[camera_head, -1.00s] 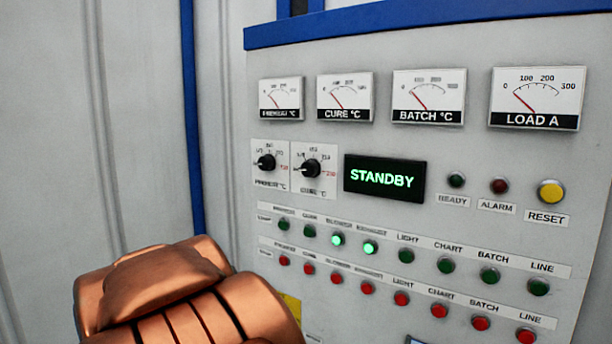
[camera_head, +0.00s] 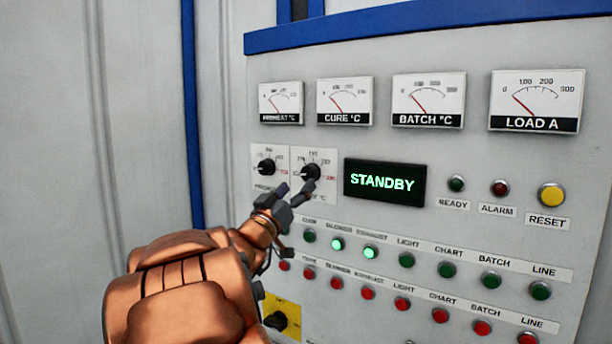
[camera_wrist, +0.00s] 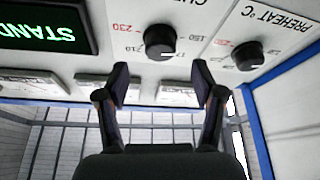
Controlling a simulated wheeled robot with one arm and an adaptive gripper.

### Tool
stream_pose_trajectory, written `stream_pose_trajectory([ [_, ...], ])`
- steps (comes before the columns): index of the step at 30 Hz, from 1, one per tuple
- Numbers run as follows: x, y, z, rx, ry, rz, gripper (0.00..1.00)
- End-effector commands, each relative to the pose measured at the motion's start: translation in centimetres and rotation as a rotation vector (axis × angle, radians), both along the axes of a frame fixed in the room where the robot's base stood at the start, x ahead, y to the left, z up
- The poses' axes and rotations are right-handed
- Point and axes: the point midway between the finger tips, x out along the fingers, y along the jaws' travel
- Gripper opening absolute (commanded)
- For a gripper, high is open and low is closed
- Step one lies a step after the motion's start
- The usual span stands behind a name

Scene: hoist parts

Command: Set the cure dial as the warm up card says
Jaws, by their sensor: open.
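The cure dial (camera_head: 311,172) is a black knob on a white plate, left of the display. It also shows upside down in the wrist view (camera_wrist: 160,42), with a white mark on its lower edge and a red 230 beside it. I cannot tell exactly which number the mark points to. My gripper (camera_head: 296,189) is open and empty, its fingers just below the cure dial in the head view. In the wrist view the fingertips (camera_wrist: 160,70) stand apart on either side of the dial, not on it. No warm up card is readable in view.
The preheat dial (camera_head: 266,166) sits close left of the cure dial. The display (camera_head: 385,180) reads STANDBY. Rows of green and red buttons lie below, two green ones lit. A yellow plate with a black knob (camera_head: 277,320) is low down. Meters (camera_head: 345,100) line the top.

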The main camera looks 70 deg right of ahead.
Motion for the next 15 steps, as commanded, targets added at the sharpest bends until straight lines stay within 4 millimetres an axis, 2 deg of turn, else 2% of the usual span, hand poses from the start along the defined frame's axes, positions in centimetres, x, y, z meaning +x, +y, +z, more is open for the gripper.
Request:
stream_pose_trajectory([
  [9,-0.5,-3.8,1.8,0.001,-0.001,0.0,0.68],
  [15,-0.6,-5.1,2.1,0.001,-0.001,0.001,0.68],
])
